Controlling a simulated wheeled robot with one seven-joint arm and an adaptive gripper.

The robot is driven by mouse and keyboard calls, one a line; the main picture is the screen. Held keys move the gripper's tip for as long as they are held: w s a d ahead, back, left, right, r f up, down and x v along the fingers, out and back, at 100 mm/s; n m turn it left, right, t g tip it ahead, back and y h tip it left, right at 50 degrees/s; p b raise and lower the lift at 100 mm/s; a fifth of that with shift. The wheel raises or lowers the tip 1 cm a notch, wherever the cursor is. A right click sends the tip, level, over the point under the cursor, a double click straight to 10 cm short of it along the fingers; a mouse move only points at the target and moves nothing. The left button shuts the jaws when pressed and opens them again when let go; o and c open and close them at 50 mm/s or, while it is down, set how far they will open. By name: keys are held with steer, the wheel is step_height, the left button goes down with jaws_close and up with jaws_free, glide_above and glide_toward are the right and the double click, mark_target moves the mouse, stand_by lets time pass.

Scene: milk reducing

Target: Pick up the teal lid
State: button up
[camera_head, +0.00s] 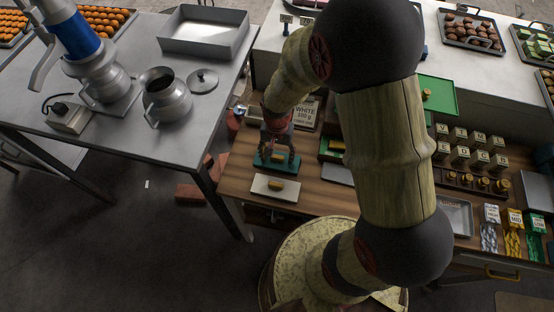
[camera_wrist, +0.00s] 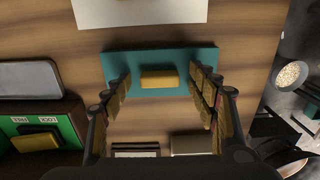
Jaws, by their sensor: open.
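The teal lid (camera_wrist: 205,58) is a flat rectangular plate with a yellow block handle (camera_wrist: 160,77) at its middle. It lies on the wooden table top, and it also shows in the head view (camera_head: 259,162), partly hidden by my gripper. My gripper (camera_wrist: 160,76) is open, with one row of fingers on each side of the yellow handle. The fingertips overlap the plate in the wrist view, and a gap shows between them and the handle. I cannot tell how high the fingertips are above the plate. Nothing is between the fingers but the view of the handle.
A white plate (camera_head: 260,183) with a yellow handle lies at the table's front edge. A green-lined box (camera_wrist: 65,127) stands beside the lid. The metal table (camera_head: 120,135) is to the left, with a pot (camera_head: 166,97).

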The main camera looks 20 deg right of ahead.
steer(key=shift+f, duration=0.1)
steer(key=shift+c, duration=1.1)
steer(key=c, duration=0.6)
